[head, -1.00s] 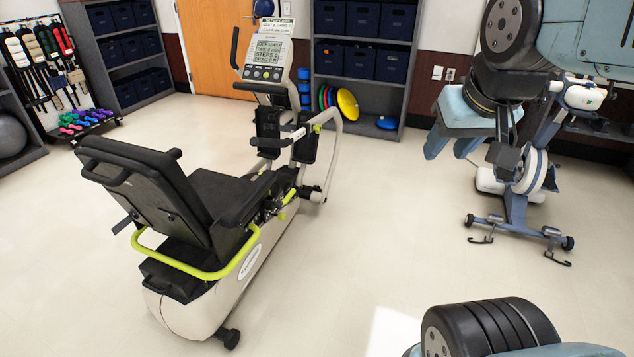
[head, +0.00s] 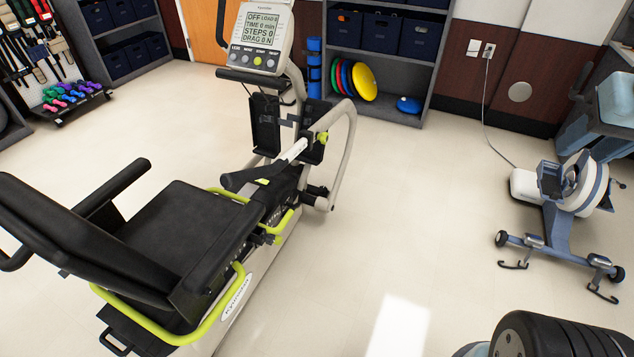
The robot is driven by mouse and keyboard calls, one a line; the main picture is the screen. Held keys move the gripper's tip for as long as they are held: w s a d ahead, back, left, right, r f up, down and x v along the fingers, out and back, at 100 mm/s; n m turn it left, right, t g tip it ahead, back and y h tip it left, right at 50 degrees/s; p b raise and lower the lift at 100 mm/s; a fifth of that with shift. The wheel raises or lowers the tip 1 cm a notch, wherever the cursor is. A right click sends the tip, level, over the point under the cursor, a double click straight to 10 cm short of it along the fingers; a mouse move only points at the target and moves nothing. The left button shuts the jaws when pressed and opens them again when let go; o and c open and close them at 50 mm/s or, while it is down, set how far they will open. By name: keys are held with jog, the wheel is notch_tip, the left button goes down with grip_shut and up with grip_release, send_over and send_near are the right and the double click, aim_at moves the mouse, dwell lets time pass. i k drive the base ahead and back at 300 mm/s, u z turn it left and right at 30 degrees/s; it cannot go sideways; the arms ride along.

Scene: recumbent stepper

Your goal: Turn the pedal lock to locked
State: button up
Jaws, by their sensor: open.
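The recumbent stepper (head: 237,300) stands to the left and centre in the head view, with its black seat (head: 165,225) nearest to me. Its black pedals (head: 265,124) are upright below the console (head: 258,38). A lime-green knob (head: 323,137) sits on the pale arm tube by the right pedal. Lime-green levers (head: 280,228) show beside the seat. I cannot tell which part is the pedal lock or how it is set. The console screen reads OFF, with time, steps and drag at 0. My gripper is not in view.
Open floor (head: 400,220) lies to the right of the stepper. A blue-grey wheeled machine (head: 560,225) stands at the right, with a cord to the wall. A shelf with bins and coloured discs (head: 364,80) is behind. A dumbbell rack (head: 72,98) is at far left.

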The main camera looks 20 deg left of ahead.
aim_at(295, 207)
jog(key=u, duration=0.3)
jog(key=i, duration=1.05)
jog(key=u, duration=0.6)
jog(key=k, duration=0.65)
jog(key=u, duration=0.25)
jog(key=i, duration=0.7)
jog(key=z, duration=0.15)
